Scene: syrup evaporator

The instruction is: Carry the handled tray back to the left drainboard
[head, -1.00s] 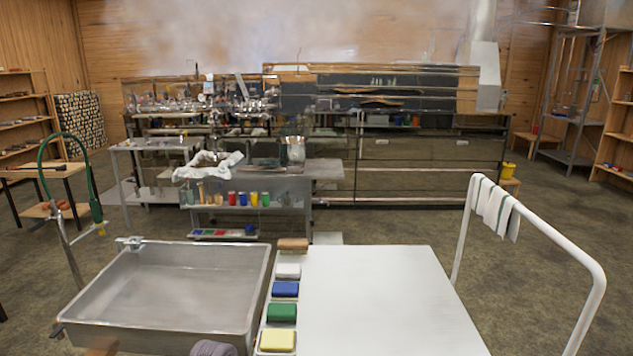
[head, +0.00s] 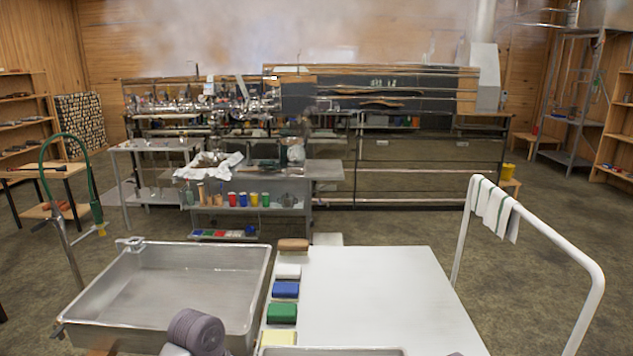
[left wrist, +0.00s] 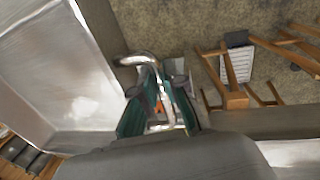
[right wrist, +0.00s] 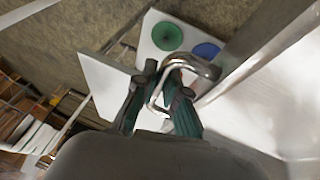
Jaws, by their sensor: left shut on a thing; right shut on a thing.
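The handled tray is a shiny metal tray; only its far rim (head: 330,351) shows at the bottom of the head view, over the near part of the white board. In the left wrist view, my left gripper (left wrist: 157,85) is shut on one bent metal handle (left wrist: 140,60) of the tray (left wrist: 55,75). In the right wrist view, my right gripper (right wrist: 163,88) is shut on the other handle (right wrist: 192,64), with the tray wall (right wrist: 260,45) beside it. I cannot make out the left drainboard.
A wide metal sink basin (head: 185,285) lies at left. A white board (head: 365,290) adjoins it, with several coloured sponges (head: 283,313) along its left edge. A white rail (head: 560,240) with a striped towel (head: 494,208) stands at right. A green hose (head: 62,142) arches at left.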

